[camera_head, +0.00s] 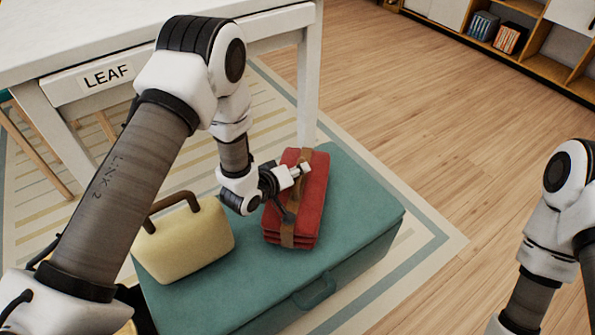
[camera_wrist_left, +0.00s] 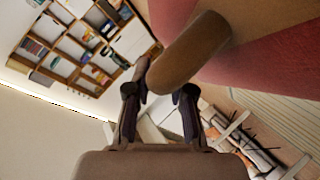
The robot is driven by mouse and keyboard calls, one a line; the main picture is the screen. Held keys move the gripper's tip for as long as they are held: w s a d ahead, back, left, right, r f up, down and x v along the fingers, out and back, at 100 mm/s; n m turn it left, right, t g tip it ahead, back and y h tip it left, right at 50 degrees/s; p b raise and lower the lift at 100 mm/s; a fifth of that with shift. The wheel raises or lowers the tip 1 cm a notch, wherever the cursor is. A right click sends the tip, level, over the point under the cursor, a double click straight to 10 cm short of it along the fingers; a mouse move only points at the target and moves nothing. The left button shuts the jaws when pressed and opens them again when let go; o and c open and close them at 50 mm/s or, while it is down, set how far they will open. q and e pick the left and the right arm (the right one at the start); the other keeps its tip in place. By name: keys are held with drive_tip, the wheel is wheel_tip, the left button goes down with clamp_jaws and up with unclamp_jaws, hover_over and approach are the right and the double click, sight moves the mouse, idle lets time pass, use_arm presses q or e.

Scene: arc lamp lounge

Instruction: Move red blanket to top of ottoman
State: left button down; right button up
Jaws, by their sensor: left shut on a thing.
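The red blanket (camera_head: 312,207) is folded in a stack with a brown strap around it. It is over the top of the teal ottoman (camera_head: 361,195), near its middle; I cannot tell whether it rests fully on it. My left gripper (camera_head: 290,190) is at the blanket's left side, shut on its brown strap handle. In the left wrist view, the brown handle (camera_wrist_left: 190,48) lies between the fingers (camera_wrist_left: 160,92), with red cloth (camera_wrist_left: 275,55) beyond. My right gripper is out of view; only part of that arm shows at the right.
A cream bag (camera_head: 187,243) with a brown handle stands on the ottoman, left of the blanket. A white table (camera_head: 310,85) marked LEAF stands behind. The ottoman is on a striped rug (camera_head: 440,245). Wooden floor is clear to the right; shelves (camera_head: 545,55) are far back.

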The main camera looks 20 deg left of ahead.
use_arm(q)
drive_tip(key=c, duration=1)
unclamp_jaws()
drive_tip(key=shift+f, duration=0.15)
drive_tip(key=shift+r, duration=0.25)
drive_tip(key=p+v, duration=0.2)
drive_tip(key=v, duration=1)
drive_tip(key=shift+f, duration=0.1)
